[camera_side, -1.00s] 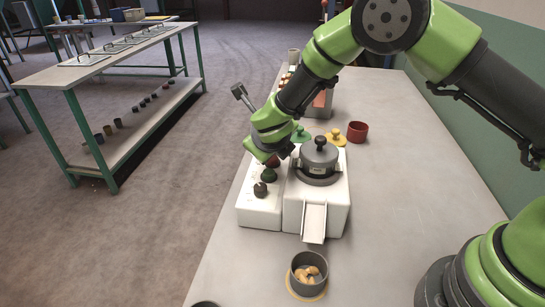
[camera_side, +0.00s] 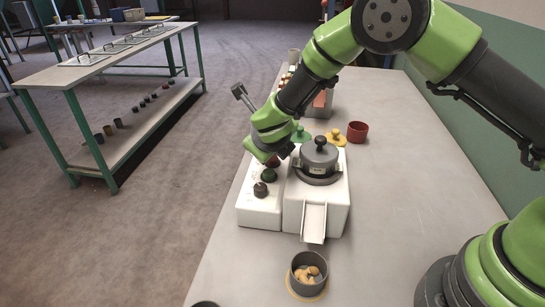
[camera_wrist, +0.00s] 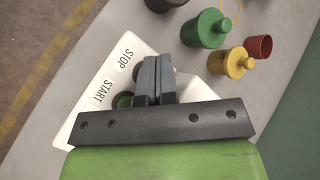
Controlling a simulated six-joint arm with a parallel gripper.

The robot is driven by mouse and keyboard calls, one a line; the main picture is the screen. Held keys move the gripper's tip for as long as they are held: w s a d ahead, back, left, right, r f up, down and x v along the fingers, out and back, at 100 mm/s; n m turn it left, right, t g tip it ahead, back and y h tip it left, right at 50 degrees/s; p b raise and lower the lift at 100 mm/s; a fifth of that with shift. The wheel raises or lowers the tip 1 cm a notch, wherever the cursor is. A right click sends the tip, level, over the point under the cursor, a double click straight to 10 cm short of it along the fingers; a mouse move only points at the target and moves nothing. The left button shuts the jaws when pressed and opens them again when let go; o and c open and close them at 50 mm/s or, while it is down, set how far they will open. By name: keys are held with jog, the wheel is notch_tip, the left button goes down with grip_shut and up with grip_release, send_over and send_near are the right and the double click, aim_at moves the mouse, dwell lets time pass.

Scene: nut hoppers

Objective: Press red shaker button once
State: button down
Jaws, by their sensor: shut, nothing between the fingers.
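The white shaker control box (camera_side: 258,212) has a red button (camera_side: 272,161), a green button (camera_side: 269,175) and a dark knob (camera_side: 261,189) on top. My gripper (camera_side: 280,155) is shut and empty, pointing down at the red button end of the box; I cannot tell whether it touches the button. In the wrist view, the shut fingers (camera_wrist: 154,68) are beside the STOP label and hide the red button. Part of the green button (camera_wrist: 123,100) shows near the START label.
A lidded grey pot (camera_side: 318,160) sits on the white machine with a chute, right of the box. A grey cup of nuts (camera_side: 310,273) stands below the chute. Green (camera_side: 301,134) and yellow (camera_side: 336,138) lidded pieces and a red cup (camera_side: 357,132) stand behind. The table's right side is clear.

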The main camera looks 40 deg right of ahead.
jog(key=shift+f, duration=0.15)
dwell(0.6)
jog(key=shift+f, duration=0.3)
jog(key=shift+f, duration=0.55)
dwell(0.8)
jog(key=shift+r, duration=0.95)
jog(key=shift+r, duration=0.1)
jog(key=shift+r, duration=2.4)
